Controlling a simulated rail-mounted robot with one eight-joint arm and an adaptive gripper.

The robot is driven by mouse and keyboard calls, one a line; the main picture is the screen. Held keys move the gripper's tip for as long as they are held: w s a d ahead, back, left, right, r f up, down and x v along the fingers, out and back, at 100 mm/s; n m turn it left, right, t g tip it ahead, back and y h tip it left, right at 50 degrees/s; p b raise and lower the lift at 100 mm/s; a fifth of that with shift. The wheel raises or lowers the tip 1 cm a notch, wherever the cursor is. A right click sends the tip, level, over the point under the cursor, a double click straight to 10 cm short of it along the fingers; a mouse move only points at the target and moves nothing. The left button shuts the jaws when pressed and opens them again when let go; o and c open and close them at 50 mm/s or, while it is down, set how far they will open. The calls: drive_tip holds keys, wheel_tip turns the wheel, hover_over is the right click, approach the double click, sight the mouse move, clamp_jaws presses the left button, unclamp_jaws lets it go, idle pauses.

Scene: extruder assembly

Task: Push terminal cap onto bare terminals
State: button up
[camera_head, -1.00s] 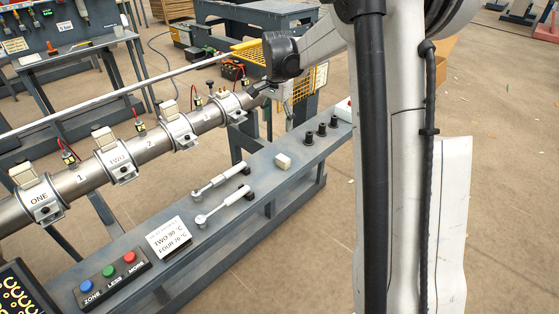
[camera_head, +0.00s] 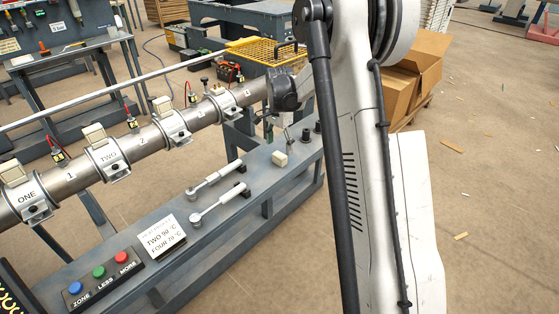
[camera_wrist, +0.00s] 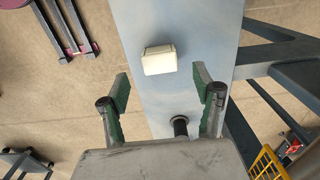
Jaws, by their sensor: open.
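A small cream terminal cap (camera_head: 280,158) lies loose on the grey bench rail (camera_head: 262,178). In the wrist view the cap (camera_wrist: 159,59) sits just beyond the fingertips, roughly centred between them. My gripper (camera_wrist: 161,86) is open and empty, with its green-faced fingers apart. In the head view my gripper (camera_head: 273,125) hangs above the bench, just behind the cap. Heater bands ONE (camera_head: 32,196), TWO (camera_head: 107,158) and a third one (camera_head: 172,124) carry cream caps. The rightmost band (camera_head: 222,104) is at the pipe's far end; its terminals are too small to make out.
Black posts (camera_head: 305,136) stand on the bench right of the cap; one (camera_wrist: 180,126) shows between my fingers. A button box (camera_head: 100,277) and a sign (camera_head: 160,237) are further left. The pipe (camera_head: 145,140) runs behind the bench.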

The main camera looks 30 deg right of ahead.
sight(279, 155)
wheel_tip(279, 155, down, 5)
drive_tip(key=shift+f+b, duration=0.15)
drive_tip(key=shift+b, duration=0.8)
drive_tip(key=c, duration=1.2)
